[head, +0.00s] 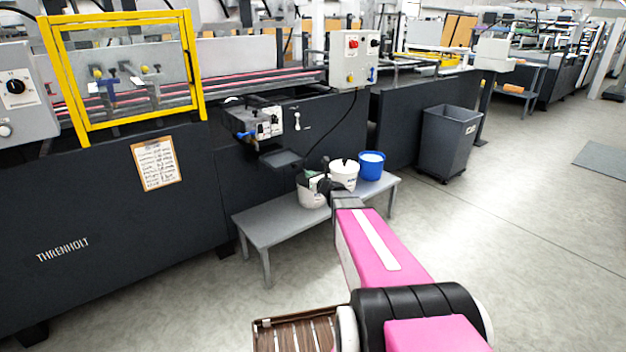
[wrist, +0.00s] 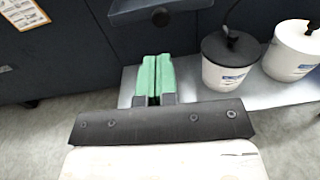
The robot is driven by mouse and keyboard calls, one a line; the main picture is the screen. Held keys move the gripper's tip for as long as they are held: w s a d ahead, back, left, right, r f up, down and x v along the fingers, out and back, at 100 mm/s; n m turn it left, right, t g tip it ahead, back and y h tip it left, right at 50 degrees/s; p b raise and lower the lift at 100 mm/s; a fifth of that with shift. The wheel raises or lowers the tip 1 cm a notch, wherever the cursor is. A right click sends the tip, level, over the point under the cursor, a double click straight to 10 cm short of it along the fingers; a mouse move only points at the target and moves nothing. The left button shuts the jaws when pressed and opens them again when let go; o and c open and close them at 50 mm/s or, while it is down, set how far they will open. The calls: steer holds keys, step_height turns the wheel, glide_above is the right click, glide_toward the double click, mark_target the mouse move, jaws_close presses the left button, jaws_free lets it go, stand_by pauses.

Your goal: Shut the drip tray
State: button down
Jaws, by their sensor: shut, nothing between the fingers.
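The drip tray (head: 282,158) is a shallow dark grey tray below the glue unit, sticking out from the dark machine front. In the wrist view the drip tray (wrist: 150,6) is cut off by the top edge, with a round black knob on its near side. My gripper (head: 314,176) is in front of the machine, below and to the right of the tray, partly hidden by my wrist. In the wrist view my gripper (wrist: 151,76) has its green fingers together and empty, apart from the tray and just short of its knob.
A grey bench (head: 262,222) stands below. It bears white buckets (head: 344,174), one with a dark lid (wrist: 230,46), and a blue bucket (head: 372,164). The glue unit (head: 254,121) is above the tray. A grey bin (head: 447,143) stands further right. The floor to the right is clear.

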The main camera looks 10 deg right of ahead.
glide_toward(281, 160)
steer(key=s+d, duration=0.2)
steer(key=s, duration=0.1)
steer(key=s+d, duration=0.1)
steer(key=shift+s+r, duration=0.15)
steer(key=shift+r, duration=0.15)
steer(key=shift+w+a, duration=0.15)
steer(key=shift+w, duration=0.2)
steer(key=shift+w, duration=0.1)
steer(key=x, duration=1.4)
steer(key=shift+a+r, duration=0.4)
steer(key=shift+w, duration=0.15)
